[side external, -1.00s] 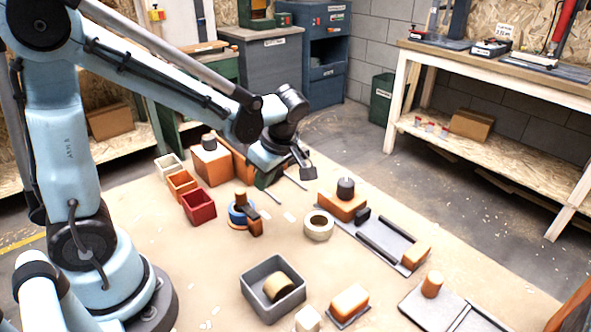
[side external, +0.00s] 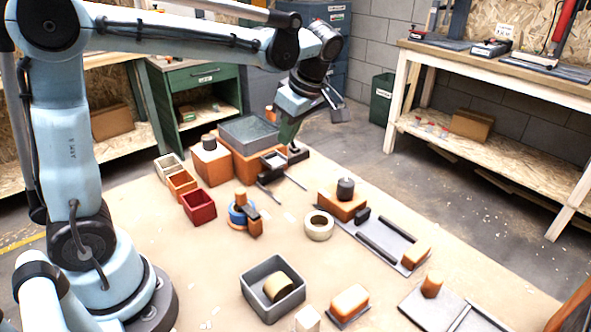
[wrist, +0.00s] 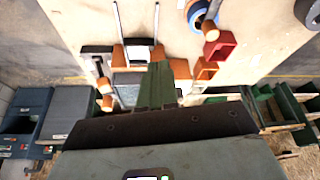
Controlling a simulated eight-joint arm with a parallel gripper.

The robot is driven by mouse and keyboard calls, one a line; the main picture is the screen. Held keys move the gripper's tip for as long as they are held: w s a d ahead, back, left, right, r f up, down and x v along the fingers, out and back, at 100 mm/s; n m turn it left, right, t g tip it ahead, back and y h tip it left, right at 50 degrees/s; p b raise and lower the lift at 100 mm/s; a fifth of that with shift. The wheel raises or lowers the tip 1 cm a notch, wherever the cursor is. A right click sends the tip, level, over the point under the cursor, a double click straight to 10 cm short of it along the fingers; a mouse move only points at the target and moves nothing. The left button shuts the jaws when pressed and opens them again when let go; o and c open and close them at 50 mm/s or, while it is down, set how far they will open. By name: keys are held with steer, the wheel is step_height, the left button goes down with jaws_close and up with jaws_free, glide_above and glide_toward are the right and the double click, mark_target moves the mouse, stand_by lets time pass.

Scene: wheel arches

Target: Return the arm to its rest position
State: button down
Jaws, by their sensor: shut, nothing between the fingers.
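My gripper (side external: 288,136) hangs from the raised wrist at the far end of the table, in front of a grey tray on an orange block. It is shut with nothing in it. In the wrist view its green fingers (wrist: 161,84) are together and point at the table's end. They cover part of the orange blocks and the grey tray there. My arm is bent at the elbow, with the forearm nearly level.
The wooden table (side external: 225,250) holds three small bins (side external: 181,183), a blue tape roll (side external: 238,213), a white tape roll (side external: 319,226), a grey box (side external: 272,305) and several orange blocks. Cabinets (side external: 195,88) and a workbench (side external: 500,75) stand behind. The air above the table's near part is clear.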

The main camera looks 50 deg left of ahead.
stand_by(0.3)
steer(key=s+d+f+m+t+h, duration=0.1)
steer(key=s+m+t, duration=0.3)
steer(key=m, duration=0.6)
steer(key=s+d+f+m+t+h, duration=0.2)
steer(key=s+d+m+t+h, duration=0.1)
steer(key=m, duration=0.7)
steer(key=shift+s+d+f+m+t, duration=0.15)
steer(key=shift+s+d+m+t, duration=0.4)
steer(key=shift+s, duration=0.45)
steer(key=shift+a, duration=0.1)
